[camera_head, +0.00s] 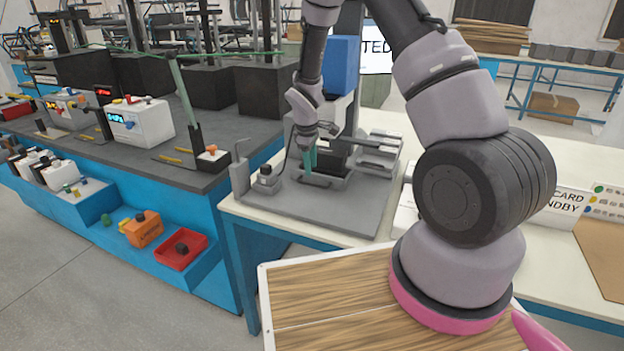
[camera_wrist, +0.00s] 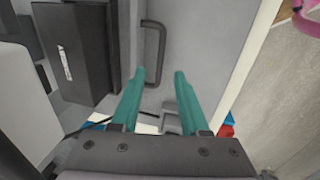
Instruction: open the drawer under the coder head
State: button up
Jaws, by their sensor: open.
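The coder head stands on a grey base plate (camera_head: 345,212) on the white table, with a dark body and a blue box (camera_head: 340,64) above. My gripper (camera_head: 308,165) points down at the front of the coder head, its green fingers low over the plate.
A small grey block with a knob (camera_head: 266,180) and an upright bent bar (camera_head: 238,150) stand left of my gripper on the plate. Metal trays (camera_head: 380,150) sit at its right. A blue bench (camera_head: 130,190) with devices is at left. The plate's front right is clear.

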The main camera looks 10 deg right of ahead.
aim_at(313, 184)
jog(key=f, duration=0.4)
jog(key=w+f, duration=0.1)
jog(key=f, duration=0.1)
jog(key=shift+d+f, duration=0.1)
jog(key=shift+d, duration=0.25)
jog(key=shift+c, duration=0.3)
grip_shut()
jog(key=shift+s, duration=0.1)
dwell(0.7)
